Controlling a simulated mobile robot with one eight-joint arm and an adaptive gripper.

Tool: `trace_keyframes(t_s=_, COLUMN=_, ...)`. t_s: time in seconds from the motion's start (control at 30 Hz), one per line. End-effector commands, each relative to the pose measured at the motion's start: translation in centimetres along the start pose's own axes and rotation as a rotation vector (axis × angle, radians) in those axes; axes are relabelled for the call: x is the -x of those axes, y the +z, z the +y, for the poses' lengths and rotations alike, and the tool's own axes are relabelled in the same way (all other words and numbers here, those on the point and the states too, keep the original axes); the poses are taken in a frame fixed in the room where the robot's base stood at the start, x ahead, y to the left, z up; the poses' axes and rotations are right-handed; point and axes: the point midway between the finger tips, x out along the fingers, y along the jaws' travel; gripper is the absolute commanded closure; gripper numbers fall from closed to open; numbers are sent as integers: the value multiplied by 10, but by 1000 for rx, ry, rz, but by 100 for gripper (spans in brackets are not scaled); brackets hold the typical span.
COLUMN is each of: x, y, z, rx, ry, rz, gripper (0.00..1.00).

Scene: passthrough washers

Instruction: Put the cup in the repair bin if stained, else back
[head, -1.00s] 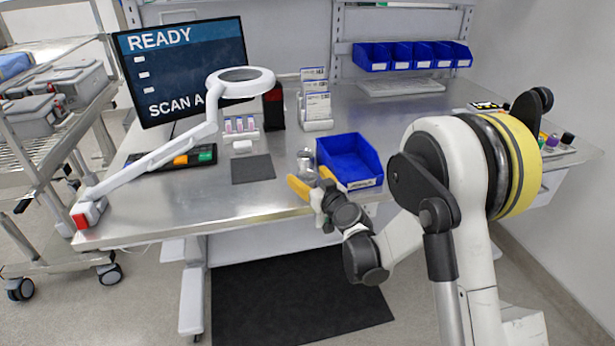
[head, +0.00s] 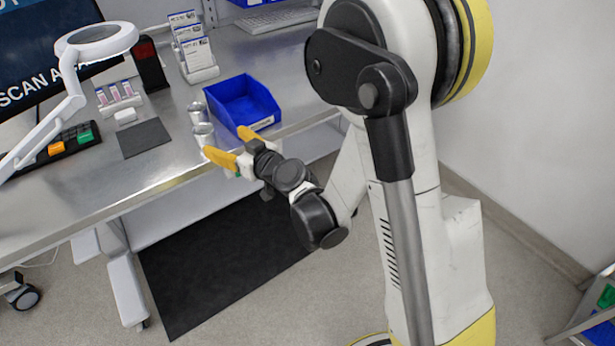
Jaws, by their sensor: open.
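Two small shiny metal cups stand on the steel bench in front of my gripper: a rear cup (head: 197,112) and a nearer cup (head: 203,132). Whether either is stained is too small to tell. My gripper (head: 224,140) is open and empty at the bench's front edge, its yellow fingers apart. Its left fingertip is close to the nearer cup; I cannot tell if they touch. An open blue bin (head: 243,103) stands just right of the cups, behind the right finger. Its front label is unreadable, and it looks empty.
A dark mat (head: 145,138) lies left of the cups. A white magnifier lamp (head: 97,40), a keypad (head: 55,148), a rack of pink-labelled vials (head: 117,97) and a card holder (head: 195,50) stand around it. The bench right of the bin looks mostly clear.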

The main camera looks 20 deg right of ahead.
Motion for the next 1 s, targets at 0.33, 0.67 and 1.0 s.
trace_keyframes(t_s=0.33, x=89, y=-40, z=-4, rx=-65, ry=-1, rz=-282, gripper=28)
trace_keyframes(t_s=0.67, x=238, y=-16, z=8, rx=-180, ry=206, rz=-620, gripper=28)
trace_keyframes(t_s=1.0, x=325, y=10, z=21, rx=-247, ry=400, rz=-764, gripper=28)
